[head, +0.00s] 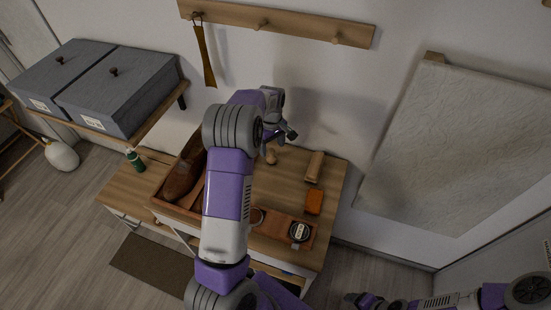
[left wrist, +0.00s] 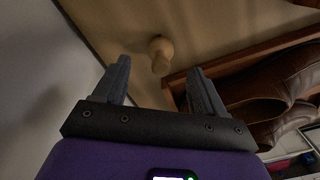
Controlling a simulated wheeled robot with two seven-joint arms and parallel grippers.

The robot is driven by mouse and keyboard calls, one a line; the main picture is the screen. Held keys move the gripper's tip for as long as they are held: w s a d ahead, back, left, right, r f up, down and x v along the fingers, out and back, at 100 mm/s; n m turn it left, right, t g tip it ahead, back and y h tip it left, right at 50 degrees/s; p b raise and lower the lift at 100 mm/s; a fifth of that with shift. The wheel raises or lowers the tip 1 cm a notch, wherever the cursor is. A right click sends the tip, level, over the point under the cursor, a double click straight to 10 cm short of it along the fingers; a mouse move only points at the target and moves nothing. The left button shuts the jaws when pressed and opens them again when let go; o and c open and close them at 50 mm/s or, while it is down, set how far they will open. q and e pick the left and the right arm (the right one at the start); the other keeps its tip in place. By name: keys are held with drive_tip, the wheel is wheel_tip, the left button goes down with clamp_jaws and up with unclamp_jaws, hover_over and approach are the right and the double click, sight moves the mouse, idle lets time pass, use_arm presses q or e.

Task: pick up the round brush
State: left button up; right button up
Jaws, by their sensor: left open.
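The round brush (head: 271,156) is a small pale wooden piece on the wooden bench top, near the wall. In the left wrist view it shows as a rounded wooden knob (left wrist: 161,48), beyond and roughly between my fingertips, not touching them. My left gripper (head: 289,134) is over the back of the bench, close to the brush. In the left wrist view its two fingers (left wrist: 160,72) are spread with nothing between them. My right gripper (head: 362,299) is low at the bottom edge, away from the bench; its jaws are unclear.
A shoe tray (head: 172,209) with brown shoes (head: 182,178) stands left of the brush, partly behind my arm. A peg rail (head: 290,23) is on the wall above.

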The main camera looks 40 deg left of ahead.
sight(272, 158)
use_arm(q)
drive_tip(key=shift+s+f, duration=0.25)
drive_tip(key=shift+f, duration=0.55)
wheel_tip(272, 158, down, 5)
drive_tip(key=shift+w+f+b, duration=0.15)
drive_tip(key=shift+b, duration=0.25)
drive_tip(key=shift+c, duration=0.5)
drive_tip(key=c, duration=1.1)
drive_tip(key=shift+o, duration=0.2)
wheel_tip(272, 158, up, 10)
drive_tip(key=shift+r+p, duration=0.1)
drive_tip(key=shift+p, duration=0.6)
